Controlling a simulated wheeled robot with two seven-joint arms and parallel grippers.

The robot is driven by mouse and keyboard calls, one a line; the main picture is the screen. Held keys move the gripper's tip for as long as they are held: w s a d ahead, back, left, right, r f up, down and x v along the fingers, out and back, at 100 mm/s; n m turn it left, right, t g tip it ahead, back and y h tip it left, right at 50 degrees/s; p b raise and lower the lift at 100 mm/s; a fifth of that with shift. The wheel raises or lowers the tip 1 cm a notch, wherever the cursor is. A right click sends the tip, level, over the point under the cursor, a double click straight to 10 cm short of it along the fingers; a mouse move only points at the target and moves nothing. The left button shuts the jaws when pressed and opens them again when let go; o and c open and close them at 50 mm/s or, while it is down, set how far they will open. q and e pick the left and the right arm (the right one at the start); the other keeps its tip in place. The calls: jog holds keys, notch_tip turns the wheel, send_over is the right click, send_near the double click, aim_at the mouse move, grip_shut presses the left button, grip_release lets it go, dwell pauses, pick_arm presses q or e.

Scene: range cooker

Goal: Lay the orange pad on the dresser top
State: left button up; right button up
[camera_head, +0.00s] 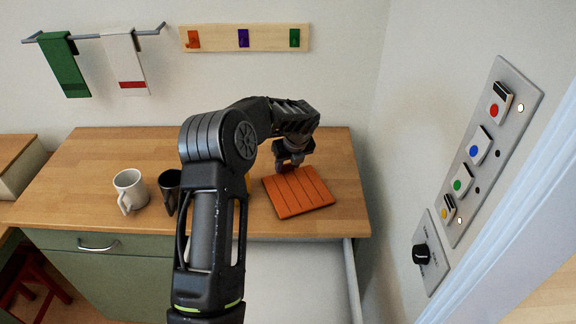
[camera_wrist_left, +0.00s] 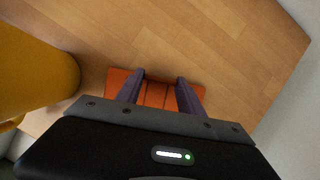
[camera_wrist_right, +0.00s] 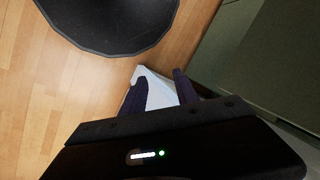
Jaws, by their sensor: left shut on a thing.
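The orange pad (camera_head: 300,194) is a flat grooved slab at the right end of the wooden dresser top (camera_head: 100,150). It looks level, on the top or very slightly above it; I cannot tell which. My left gripper (camera_head: 286,168) is at the pad's back edge. In the left wrist view the pad (camera_wrist_left: 155,92) lies between the left fingers (camera_wrist_left: 160,88), which are shut on it. My right gripper (camera_wrist_right: 160,85) is seen only in the right wrist view, with its fingers apart, low by a green cabinet front.
A white mug (camera_head: 130,190) and a dark mug (camera_head: 168,188) stand left of my arm. A large yellow object (camera_wrist_left: 35,70) is close by in the left wrist view. A wall with a switch panel (camera_head: 490,150) bounds the right side. The dresser's back right is clear.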

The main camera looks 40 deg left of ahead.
pick_arm(q)
jog(key=shift+f, duration=0.15)
jog(key=o, duration=1.4)
jog(key=p+v, duration=0.4)
jog(key=v, duration=0.3)
notch_tip(320, 180, up, 5)
send_over(294, 183)
jog(key=shift+b, duration=0.3)
